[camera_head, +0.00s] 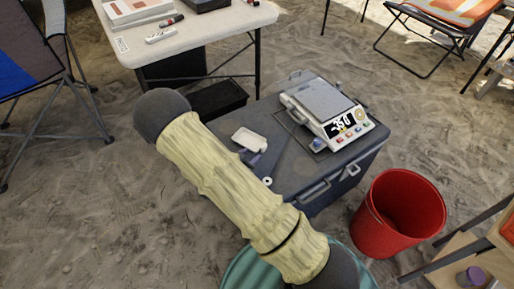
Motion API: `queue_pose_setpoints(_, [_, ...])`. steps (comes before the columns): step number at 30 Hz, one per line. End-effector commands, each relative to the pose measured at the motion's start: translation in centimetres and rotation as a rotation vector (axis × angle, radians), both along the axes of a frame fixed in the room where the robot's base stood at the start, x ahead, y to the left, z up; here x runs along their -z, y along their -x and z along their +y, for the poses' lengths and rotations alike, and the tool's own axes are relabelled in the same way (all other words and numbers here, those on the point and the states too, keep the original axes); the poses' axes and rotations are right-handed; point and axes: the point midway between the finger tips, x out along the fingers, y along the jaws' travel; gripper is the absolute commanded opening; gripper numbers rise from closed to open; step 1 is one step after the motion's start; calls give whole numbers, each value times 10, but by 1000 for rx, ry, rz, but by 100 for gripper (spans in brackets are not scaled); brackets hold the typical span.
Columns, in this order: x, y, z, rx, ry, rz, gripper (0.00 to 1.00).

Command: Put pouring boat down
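The pouring boat appears to be the small white shallow dish (250,139). It shows just above my pale, bark-textured arm link, over the left part of the dark grey case's lid (335,171). I cannot tell whether it rests on the lid or is held above it. A small grey-purple part shows at its lower edge, partly hidden by my arm link; it may be a fingertip of my gripper. The rest of my gripper is hidden, so its opening and its hold on the dish cannot be seen.
A digital scale (327,108) stands on the case's right part; its display seems to read -35.0. A red bucket (402,212) stands right of the case. A white table (210,32) with markers is behind. A folding chair (31,60) is at left. Sand is open at lower left.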

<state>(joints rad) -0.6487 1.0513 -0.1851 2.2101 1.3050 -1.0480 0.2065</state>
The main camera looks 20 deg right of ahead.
Motion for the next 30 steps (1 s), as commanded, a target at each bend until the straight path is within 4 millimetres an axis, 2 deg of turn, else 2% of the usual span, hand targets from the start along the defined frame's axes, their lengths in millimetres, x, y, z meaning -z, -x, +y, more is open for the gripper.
queue_pose_setpoints(3, [-10, 13, 15, -3, 0, 1, 37])
queue_pose_setpoints(9, [-15, 24, 25, 0, 1, 0, 37])
queue_pose_setpoints(26, [-14, 24, 25, 0, -1, 1, 37])
queue_pose_setpoints(30, [-17, 19, 26, -16, -50, 28, 37])
